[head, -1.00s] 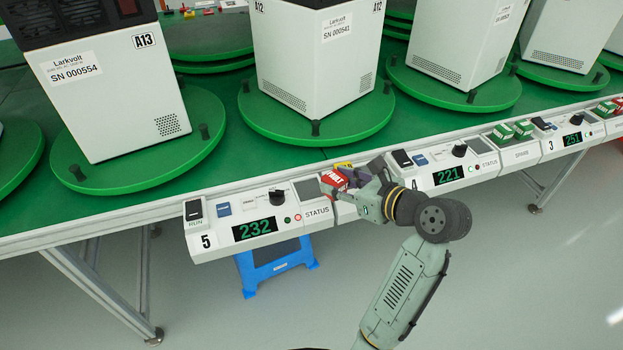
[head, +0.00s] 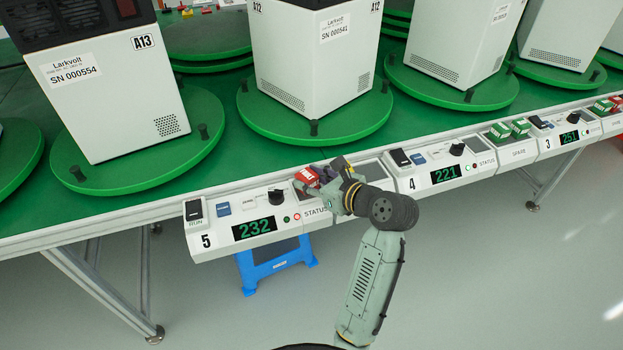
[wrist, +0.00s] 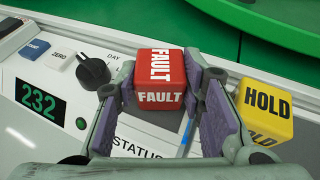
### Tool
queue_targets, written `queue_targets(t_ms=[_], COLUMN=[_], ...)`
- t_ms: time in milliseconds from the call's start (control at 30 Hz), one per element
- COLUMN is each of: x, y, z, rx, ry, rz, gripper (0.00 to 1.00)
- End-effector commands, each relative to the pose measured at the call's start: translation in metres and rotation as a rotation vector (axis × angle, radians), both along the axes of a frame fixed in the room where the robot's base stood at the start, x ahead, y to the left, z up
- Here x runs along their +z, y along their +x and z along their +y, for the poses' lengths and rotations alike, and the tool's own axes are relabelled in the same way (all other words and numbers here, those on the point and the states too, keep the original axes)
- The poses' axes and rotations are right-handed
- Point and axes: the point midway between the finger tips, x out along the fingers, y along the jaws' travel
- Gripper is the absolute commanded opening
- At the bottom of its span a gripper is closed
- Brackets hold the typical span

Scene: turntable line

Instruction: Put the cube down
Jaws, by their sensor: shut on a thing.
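A red cube (wrist: 160,68) marked FAULT is between the two fingers of my gripper (wrist: 162,92) in the wrist view. The fingers press on its two sides. In the head view the red cube (head: 306,176) and my gripper (head: 318,178) are over the station 5 panel, above the word STATUS. A grey square pad (wrist: 172,125) shows in front of and below the cube in the wrist view. I cannot tell whether the cube touches it. A yellow HOLD cube (wrist: 264,108) sits right of my right finger; in the head view my gripper mostly hides it.
The station 5 panel (head: 215,245) has a black knob (wrist: 93,72) and a 232 display left of the cube. A green turntable (head: 318,125) with a white machine (head: 310,60) stands behind. The station 4 panel (head: 420,185) lies to the right.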

Motion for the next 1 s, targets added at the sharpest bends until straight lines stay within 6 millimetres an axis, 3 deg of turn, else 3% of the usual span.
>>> queue_targets(t_ms=[100, 133, 400, 767, 1000], x=[-0.002, -0.002, -0.002, 0.0, 0.015], y=[0.0, 0.0, 0.0, 0.0, -0.027], z=[0.0, 0.0, 0.0, 0.0, -0.024], rx=[0.0, 0.0, 0.0, 0.0, -0.004], ry=[0.001, 0.001, 0.0, -0.001, -0.001], rz=[0.001, -0.001, 0.0, -0.002, -0.003], gripper=[0.08, 0.38, 0.56, 0.56, 0.56])
